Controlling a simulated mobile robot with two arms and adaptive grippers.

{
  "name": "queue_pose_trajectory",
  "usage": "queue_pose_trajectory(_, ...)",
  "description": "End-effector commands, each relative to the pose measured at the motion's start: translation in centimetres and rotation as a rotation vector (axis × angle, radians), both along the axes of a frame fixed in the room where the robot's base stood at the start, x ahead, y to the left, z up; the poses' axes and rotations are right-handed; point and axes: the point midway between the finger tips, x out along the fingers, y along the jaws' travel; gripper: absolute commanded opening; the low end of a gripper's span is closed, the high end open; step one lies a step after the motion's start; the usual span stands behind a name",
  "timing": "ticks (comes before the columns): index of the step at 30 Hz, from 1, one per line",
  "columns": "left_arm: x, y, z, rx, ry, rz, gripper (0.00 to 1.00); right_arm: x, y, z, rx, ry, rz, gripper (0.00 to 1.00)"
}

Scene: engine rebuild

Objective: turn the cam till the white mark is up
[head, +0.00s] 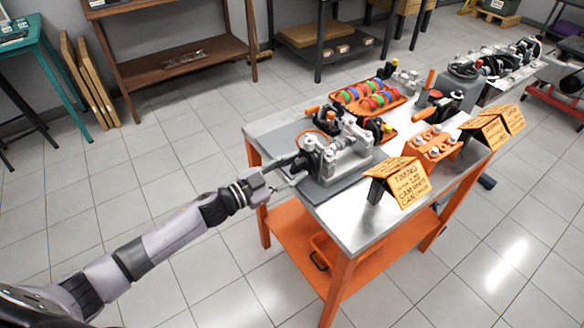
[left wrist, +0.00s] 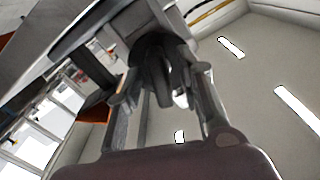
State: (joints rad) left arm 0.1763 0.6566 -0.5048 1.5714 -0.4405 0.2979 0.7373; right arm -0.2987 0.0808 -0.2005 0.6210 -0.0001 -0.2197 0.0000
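The engine assembly (head: 340,150), a grey metal block with round parts, stands on a dark mat at the left end of the bench. I cannot single out the cam or a white mark on it. My left gripper (head: 284,172) reaches in from the left, level with the block's near left end. In the left wrist view its two fingers (left wrist: 165,100) are apart, on either side of a dark rounded part (left wrist: 155,62). I cannot tell whether they press on it. My right gripper is not in view.
The metal-topped bench (head: 340,207) has an orange frame and lower shelf. It also holds an orange tray of coloured rings (head: 372,98), an orange holder (head: 434,146) and lettered orange signs (head: 408,187). The tiled floor (head: 190,290) in front is clear.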

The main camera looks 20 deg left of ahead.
Motion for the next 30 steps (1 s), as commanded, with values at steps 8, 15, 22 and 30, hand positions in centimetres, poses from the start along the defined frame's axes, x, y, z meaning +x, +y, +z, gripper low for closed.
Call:
queue_pose_trajectory(8, -0.01, 0.0, -0.02, 0.0, 0.0, 0.0, 0.29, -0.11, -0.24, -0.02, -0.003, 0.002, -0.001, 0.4)
queue_pose_trajectory(15, -0.01, 0.02, -0.01, 0.0, 0.0, 0.0, 0.13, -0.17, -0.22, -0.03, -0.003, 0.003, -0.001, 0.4)
queue_pose_trajectory(22, -0.02, 0.02, -0.02, 0.0, 0.0, 0.0, 0.0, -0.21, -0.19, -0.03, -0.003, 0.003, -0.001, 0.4)
queue_pose_trajectory(30, -0.02, 0.02, -0.02, 0.002, -0.001, 0.0, 0.0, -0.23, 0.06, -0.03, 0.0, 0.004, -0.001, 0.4)
